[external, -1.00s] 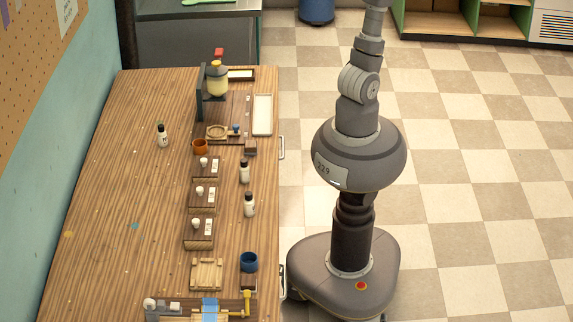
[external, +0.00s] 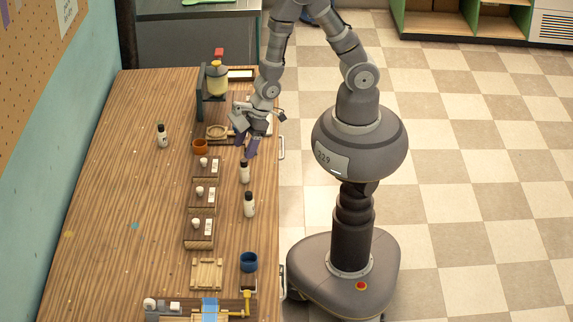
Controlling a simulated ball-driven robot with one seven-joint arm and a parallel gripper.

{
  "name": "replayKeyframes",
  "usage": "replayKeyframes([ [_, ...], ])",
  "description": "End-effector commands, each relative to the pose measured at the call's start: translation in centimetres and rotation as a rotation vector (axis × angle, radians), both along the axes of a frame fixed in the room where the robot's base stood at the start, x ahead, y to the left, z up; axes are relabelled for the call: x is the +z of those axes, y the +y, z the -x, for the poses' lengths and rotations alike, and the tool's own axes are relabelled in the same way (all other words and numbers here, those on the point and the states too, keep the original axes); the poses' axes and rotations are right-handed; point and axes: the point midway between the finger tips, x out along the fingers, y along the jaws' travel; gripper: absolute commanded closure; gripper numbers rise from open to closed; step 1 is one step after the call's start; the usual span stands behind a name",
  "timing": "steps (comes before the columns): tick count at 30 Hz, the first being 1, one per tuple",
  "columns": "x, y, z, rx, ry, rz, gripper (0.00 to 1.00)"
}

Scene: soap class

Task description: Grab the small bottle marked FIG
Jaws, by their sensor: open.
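Three small dark bottles with white labels stand upright on the wooden table. One bottle (external: 162,135) is at the left. A second bottle (external: 244,172) is near the right edge, and a third bottle (external: 249,205) stands just in front of it. The label text is too small to read, so I cannot tell which is marked FIG. My gripper (external: 248,152) is open, pointing down just above and behind the second bottle. I cannot tell whether its fingers touch that bottle's cap.
An orange cup (external: 200,146) and a dispenser with a yellow container (external: 217,80) stand behind. A blue cup (external: 249,262) is in front. The table's left half is mostly clear.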

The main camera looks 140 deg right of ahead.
Motion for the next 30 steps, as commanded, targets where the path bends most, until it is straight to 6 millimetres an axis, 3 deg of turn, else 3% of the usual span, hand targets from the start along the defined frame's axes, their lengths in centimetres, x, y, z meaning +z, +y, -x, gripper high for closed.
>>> replayKeyframes([
  [3, -1.8, 0.3, 0.8, -0.004, 0.017, -0.016, 0.35],
  [18, -8.0, 0.2, -1.8, -0.002, 0.017, -0.014, 0.35],
  [25, -8.0, 0.2, -2.0, -0.003, 0.015, -0.013, 0.35],
  [30, -8.0, 0.2, -2.0, -0.003, 0.015, -0.013, 0.74],
])
